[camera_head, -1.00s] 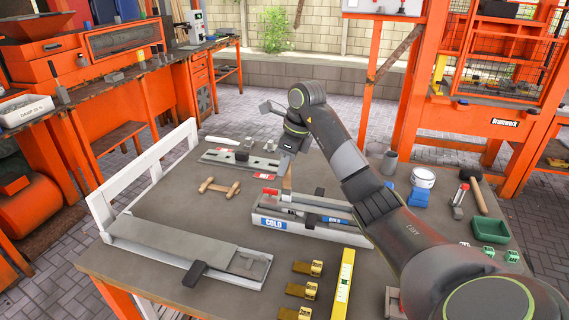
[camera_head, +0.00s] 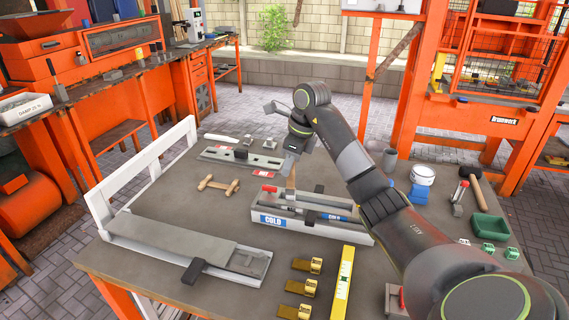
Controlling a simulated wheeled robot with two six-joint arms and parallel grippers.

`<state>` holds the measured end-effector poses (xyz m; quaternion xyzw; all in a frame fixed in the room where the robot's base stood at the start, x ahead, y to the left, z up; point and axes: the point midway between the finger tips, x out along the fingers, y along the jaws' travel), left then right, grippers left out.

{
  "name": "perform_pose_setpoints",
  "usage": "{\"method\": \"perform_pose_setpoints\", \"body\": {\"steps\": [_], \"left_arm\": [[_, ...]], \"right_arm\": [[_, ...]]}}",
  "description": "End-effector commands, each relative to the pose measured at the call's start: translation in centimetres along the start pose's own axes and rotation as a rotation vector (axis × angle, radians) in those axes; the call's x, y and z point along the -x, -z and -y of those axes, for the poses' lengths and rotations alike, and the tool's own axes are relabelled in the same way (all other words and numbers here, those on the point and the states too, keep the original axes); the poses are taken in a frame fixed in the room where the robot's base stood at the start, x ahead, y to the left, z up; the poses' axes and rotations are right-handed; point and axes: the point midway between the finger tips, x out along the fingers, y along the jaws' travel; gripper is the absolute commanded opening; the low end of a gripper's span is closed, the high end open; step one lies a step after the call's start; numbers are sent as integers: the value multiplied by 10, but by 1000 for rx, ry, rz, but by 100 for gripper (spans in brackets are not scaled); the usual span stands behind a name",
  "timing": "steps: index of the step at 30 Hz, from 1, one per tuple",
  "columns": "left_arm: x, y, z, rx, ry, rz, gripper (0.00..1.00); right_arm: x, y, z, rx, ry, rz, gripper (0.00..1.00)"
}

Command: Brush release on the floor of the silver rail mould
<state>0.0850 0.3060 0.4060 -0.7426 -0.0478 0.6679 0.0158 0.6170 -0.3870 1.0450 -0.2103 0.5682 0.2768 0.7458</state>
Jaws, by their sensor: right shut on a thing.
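My right gripper (camera_head: 290,161) points down above the left part of the pale silver-grey mould with the blue COLD label (camera_head: 326,227). It is shut on a thin brownish tool, seemingly the brush (camera_head: 291,178), whose lower end reaches down toward the mould's channel. I cannot tell whether its tip touches the mould floor. A dark block and a blue-ended rod lie along that mould, and a red handle is at its left end. Another long grey mould with a red label (camera_head: 238,158) lies behind, at the left. My left gripper is not in view.
A long grey mould (camera_head: 180,243) with a flat plate lies front left beside a white frame (camera_head: 143,170). A wooden-handled piece (camera_head: 218,185), brass clamps (camera_head: 303,288), yellow level (camera_head: 344,285), white tub (camera_head: 422,175) and green tray (camera_head: 490,228) stand around.

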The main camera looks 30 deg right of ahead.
Motion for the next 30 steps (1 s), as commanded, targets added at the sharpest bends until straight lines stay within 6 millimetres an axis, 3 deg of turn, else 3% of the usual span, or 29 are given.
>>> {"method": "perform_pose_setpoints", "body": {"steps": [30], "left_arm": [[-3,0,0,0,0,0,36]], "right_arm": [[14,50,0,1,1,0,0]]}}
